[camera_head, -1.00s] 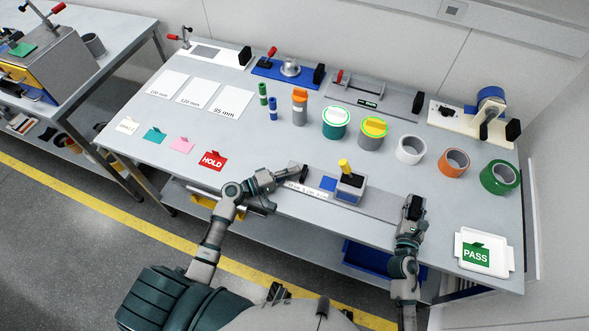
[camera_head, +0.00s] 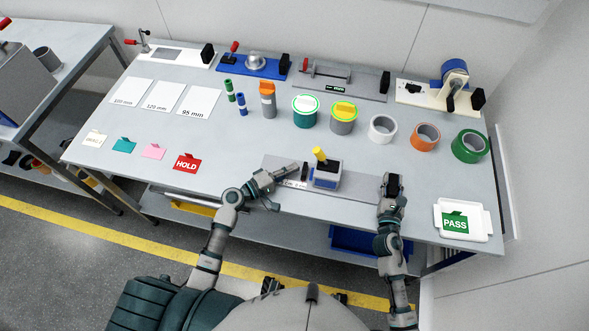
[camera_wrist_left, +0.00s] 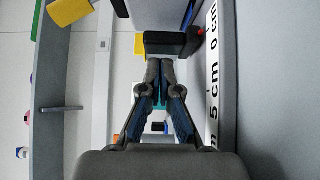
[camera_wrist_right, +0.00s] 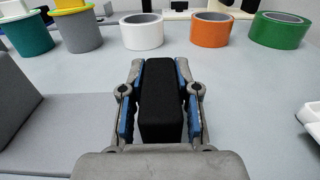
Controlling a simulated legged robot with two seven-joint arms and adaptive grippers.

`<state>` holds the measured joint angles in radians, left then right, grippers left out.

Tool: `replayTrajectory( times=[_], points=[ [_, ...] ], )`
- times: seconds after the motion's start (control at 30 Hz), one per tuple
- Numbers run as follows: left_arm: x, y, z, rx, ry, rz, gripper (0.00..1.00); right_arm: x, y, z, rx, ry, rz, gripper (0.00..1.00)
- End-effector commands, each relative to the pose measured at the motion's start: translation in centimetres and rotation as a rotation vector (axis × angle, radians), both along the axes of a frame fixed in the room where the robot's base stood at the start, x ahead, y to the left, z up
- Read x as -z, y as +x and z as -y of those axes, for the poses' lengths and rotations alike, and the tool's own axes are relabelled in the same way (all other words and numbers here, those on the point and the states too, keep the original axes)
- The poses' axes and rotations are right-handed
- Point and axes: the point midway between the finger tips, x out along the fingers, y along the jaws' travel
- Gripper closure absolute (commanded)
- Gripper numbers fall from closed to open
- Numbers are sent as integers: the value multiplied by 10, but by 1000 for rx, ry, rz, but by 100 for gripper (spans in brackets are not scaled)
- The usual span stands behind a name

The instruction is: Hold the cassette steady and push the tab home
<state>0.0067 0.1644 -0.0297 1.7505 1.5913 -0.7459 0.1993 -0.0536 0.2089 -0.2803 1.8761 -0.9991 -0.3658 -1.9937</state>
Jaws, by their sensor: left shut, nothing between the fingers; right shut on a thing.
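On the table, a grey plate with a centimetre scale carries a grey block (camera_head: 327,180) with a yellow knob (camera_head: 319,154); I take this as the cassette. A blue piece shows at the block's left side. A black upright tab (camera_head: 304,171) stands just left of it and shows in the left wrist view (camera_wrist_left: 172,43). My left gripper (camera_head: 293,171) is shut and empty, fingertips (camera_wrist_left: 160,66) at the tab; contact is hard to confirm. My right gripper (camera_head: 391,182) is shut on a black block (camera_wrist_right: 160,100) at the plate's right end.
Tape rolls (camera_head: 425,137) and lidded pots (camera_head: 305,112) stand behind the plate. A red HOLD card (camera_head: 187,163) lies to the left, and a white tray (camera_head: 484,220) with a PASS card to the right. Other fixtures line the back edge.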

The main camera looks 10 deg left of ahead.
Motion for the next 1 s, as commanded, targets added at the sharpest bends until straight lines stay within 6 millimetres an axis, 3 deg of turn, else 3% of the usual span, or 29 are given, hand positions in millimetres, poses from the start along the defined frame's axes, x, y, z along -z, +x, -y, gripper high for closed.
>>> replayTrajectory(
  times=[0.1,0.4,0.6,0.93,0.97,1.0],
  points=[
    [3,1,-29,-7,6,-1,100,8,-2,0,1,2,-15,100],
    [3,-50,-79,-8,4,-4,100,8,-2,1,4,1,-15,100],
    [2,-67,-95,-7,2,-1,100,8,-2,1,4,0,-15,100],
    [2,-69,-99,-8,3,0,100,8,-1,1,4,0,-15,100],
    [2,-69,-99,-8,3,0,100,8,-1,1,4,1,-15,62],
    [2,-69,-99,-8,3,0,100,7,-1,1,4,0,-14,52]
  ],
)
